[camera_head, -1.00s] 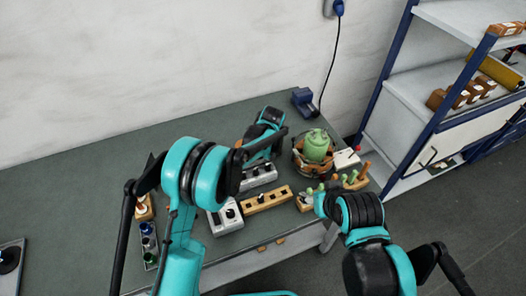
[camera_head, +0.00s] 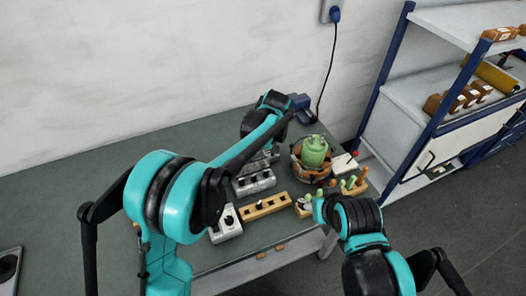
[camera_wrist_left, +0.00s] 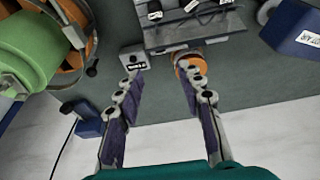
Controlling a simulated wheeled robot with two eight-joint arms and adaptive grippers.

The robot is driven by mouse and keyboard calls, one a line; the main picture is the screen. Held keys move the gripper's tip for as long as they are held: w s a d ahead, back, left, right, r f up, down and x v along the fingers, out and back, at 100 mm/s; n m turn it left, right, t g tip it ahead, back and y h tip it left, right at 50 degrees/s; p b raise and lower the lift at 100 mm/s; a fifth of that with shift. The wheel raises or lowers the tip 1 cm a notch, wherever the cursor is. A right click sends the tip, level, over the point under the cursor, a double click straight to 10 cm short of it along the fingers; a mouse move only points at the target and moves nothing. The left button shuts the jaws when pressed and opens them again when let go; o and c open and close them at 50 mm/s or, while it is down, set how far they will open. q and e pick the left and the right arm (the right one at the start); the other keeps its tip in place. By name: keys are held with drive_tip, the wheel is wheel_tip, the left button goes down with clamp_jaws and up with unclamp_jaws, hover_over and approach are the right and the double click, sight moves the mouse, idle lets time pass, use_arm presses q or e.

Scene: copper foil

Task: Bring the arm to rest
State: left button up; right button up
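My left arm (camera_head: 175,195) comes in from the left and reaches over the workbench, with its wrist toward the back edge. In the head view its fingers are hidden behind the arm. In the left wrist view my left gripper (camera_wrist_left: 158,80) is open, with its two fingers well apart and nothing held between them. A small orange-and-white round part (camera_wrist_left: 190,66) lies beyond the fingertips. My right arm (camera_head: 365,235) is bent at the lower right, off the bench's front right corner. I cannot make out its gripper.
A green canister (camera_head: 315,152) in a round orange-brown holder stands right of the left wrist. A wooden block (camera_head: 266,206) and a grey block (camera_head: 226,224) lie nearer the front. The workbench's (camera_head: 70,190) left part looks mostly clear. Shelving (camera_head: 395,125) stands at the right.

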use_arm(q)
drive_tip(key=shift+s+r, duration=0.2)
drive_tip(key=shift+r, duration=0.5)
drive_tip(key=s+a+r+m+t+h+b, duration=0.15)
drive_tip(key=s+a+r+b, duration=0.3)
drive_tip(key=s+a, duration=1)
drive_tip(key=s+a+f+m+t+b, duration=0.2)
drive_tip(key=s+a+f, duration=0.4)
drive_tip(key=s+a, duration=0.3)
drive_tip(key=s+b, duration=0.1)
drive_tip(key=s, duration=0.2)
drive_tip(key=shift+s+a+f, duration=0.2)
drive_tip(key=shift+s+a, duration=0.2)
drive_tip(key=shift+t+y, duration=0.25)
